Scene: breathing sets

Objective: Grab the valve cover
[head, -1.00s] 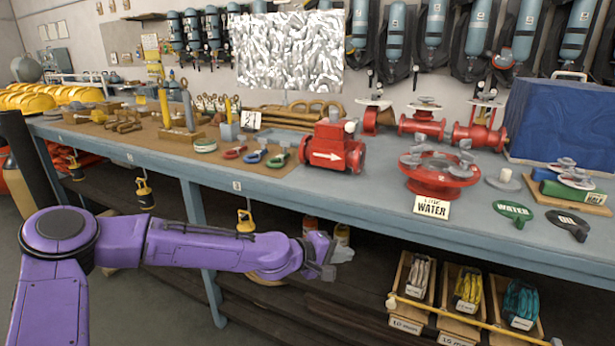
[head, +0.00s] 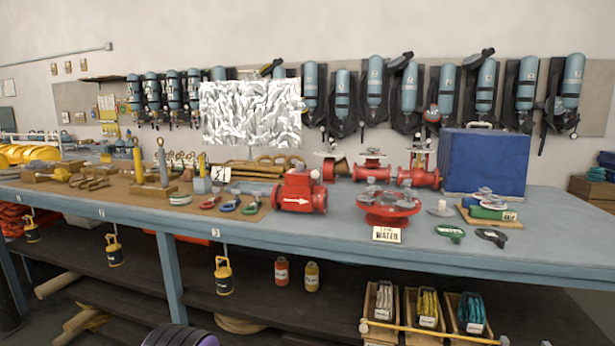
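I cannot tell for sure which item is the valve cover. Neither gripper is in view; only a piece of my purple arm shows at the bottom edge.
A blue case (head: 485,163) stands behind. More red valves (head: 370,168) line the back. The bench's right end is clear.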

